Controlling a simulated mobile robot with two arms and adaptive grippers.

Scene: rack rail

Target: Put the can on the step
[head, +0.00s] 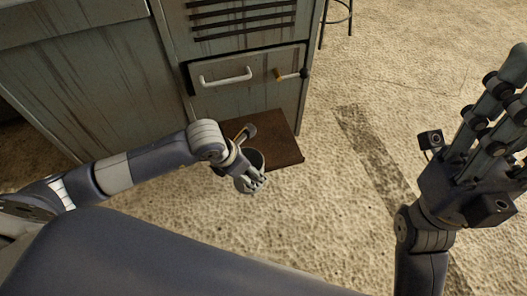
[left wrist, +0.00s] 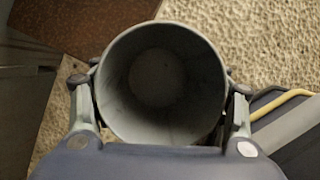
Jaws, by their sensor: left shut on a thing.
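The can (head: 255,158) is a grey, open-topped cylinder. In the left wrist view I look down into the empty can (left wrist: 160,85), with a gripper finger against each side. My left gripper (head: 252,180) is shut on the can and holds it near the front edge of the step. The step (head: 279,142) is a flat rusty-brown plate low on the front of the grey cabinet. The step also shows at the upper left of the left wrist view (left wrist: 75,22). In that view the can is mostly over the floor. My right gripper (head: 500,105) looks open and empty, away at the right.
The worn grey cabinet (head: 130,75) stands behind the step. A stool's legs (head: 338,18) stand at the back. Bare pale floor (head: 330,210) lies to the right.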

